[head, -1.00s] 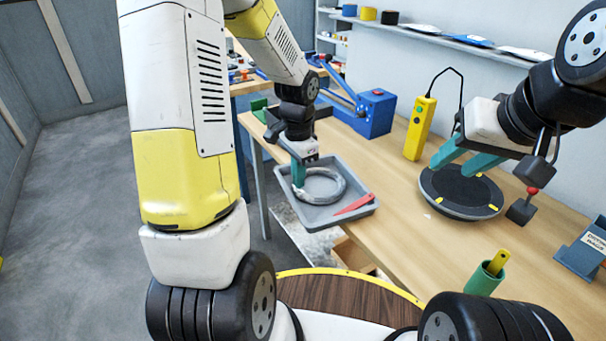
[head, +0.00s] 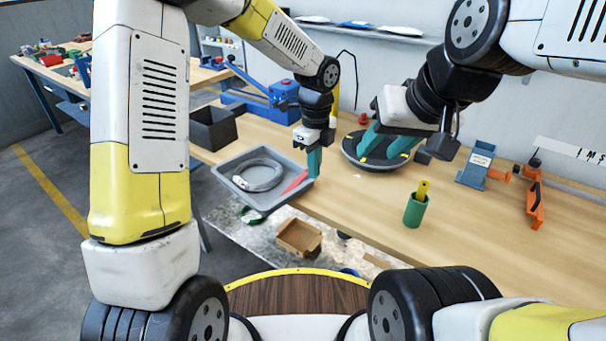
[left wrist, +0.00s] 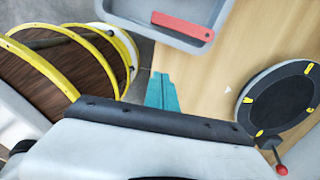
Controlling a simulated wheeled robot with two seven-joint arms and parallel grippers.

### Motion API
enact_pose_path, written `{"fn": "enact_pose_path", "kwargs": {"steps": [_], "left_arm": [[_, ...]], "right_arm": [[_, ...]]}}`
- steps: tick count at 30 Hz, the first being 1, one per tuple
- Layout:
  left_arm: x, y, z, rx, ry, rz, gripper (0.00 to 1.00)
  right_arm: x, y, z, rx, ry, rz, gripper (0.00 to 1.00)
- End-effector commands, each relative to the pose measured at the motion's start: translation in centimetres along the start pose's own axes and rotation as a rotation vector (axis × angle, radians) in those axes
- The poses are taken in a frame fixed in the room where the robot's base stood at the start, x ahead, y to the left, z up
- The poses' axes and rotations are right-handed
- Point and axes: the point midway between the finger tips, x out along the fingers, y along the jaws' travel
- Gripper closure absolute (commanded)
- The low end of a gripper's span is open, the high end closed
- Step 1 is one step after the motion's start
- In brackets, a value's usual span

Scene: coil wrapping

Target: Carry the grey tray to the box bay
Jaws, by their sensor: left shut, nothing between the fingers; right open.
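The grey tray (head: 265,204) sits at the table's left edge in the head view and juts out past it. It holds a pale grey coil (head: 260,175) and a red strip (head: 295,182). The tray (left wrist: 140,17) and red strip (left wrist: 182,25) also show at the top of the left wrist view. My left gripper (head: 314,165) is shut and empty, fingers down, beside the tray's right corner; its teal fingers also show in the left wrist view (left wrist: 162,92). My right gripper (head: 385,145) is open above a black round turntable (head: 352,152). I cannot tell which place is the box bay.
A dark open bin (head: 212,128) and a blue machine (head: 283,98) stand behind the tray. A green cup (head: 415,210) and a blue holder (head: 476,168) stand to the right. A cardboard box (head: 299,238) is below the table. Bare tabletop lies in front of the turntable.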

Motion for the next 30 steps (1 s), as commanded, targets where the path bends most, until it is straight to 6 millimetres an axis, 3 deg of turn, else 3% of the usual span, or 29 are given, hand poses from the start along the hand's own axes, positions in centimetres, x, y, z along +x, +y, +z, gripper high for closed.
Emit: {"fn": "enact_pose_path", "kwargs": {"steps": [5,16,21,30], "left_arm": [[2.4,0.1,0.0,0.004,0.001,0.005,1.0],[10.2,0.1,0.0,0.001,0.002,0.004,1.0],[9.7,0.0,2.9,-0.005,0.0,-0.001,1.0],[9.7,0.1,4.1,-0.002,0.0,0.0,1.0]], "right_arm": [[0.0,0.0,0.0,0.0,-0.001,0.0,0.6],[0.0,0.0,0.0,0.0,0.0,0.0,0.6],[0.0,0.0,0.0,0.0,0.0,0.0,0.6],[0.0,0.0,0.0,0.0,0.0,0.0,0.6]]}}
